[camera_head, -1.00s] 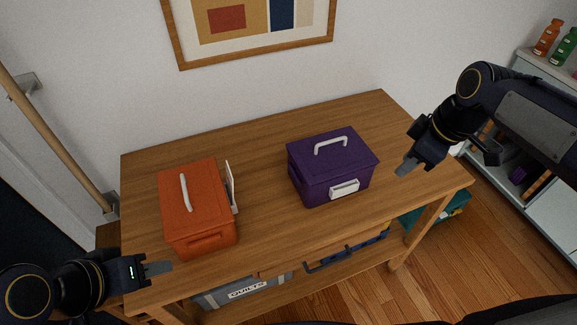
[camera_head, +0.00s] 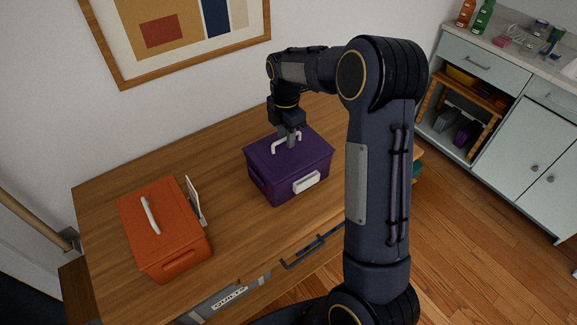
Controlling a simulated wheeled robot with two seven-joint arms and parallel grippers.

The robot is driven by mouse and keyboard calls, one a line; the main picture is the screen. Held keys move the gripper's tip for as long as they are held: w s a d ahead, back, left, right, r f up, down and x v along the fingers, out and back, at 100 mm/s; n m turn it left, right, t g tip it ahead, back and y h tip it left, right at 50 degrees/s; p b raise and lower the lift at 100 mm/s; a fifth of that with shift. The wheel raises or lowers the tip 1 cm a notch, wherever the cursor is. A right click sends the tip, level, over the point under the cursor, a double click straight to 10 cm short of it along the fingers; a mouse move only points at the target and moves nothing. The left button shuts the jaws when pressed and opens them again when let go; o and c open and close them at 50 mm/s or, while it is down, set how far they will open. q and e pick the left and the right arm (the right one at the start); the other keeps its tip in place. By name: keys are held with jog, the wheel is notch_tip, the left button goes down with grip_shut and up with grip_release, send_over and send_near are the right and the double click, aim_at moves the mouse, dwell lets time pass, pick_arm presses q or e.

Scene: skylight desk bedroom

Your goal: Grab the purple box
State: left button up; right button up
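The purple box (camera_head: 272,176) stands upright on the wooden desk (camera_head: 236,208). It has a white handle (camera_head: 277,146) on its lid and a white label (camera_head: 306,182) on its front. My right gripper (camera_head: 290,138) points down from above, with its fingers at the right part of the handle. The fingers overlap the handle in this view, and I cannot tell whether they are closed on it. The box appears to rest on the desk. My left gripper is out of view.
An orange box (camera_head: 165,232) with a white handle stands on the desk to the left, with a white card (camera_head: 194,203) beside it. A framed picture (camera_head: 190,30) hangs on the wall behind. A pale cabinet (camera_head: 520,120) stands at the right.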

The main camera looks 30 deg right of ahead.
jog(key=shift+d+f, duration=0.1)
jog(key=shift+f, duration=0.65)
grip_shut()
jog(key=shift+r, duration=0.1)
dwell(0.8)
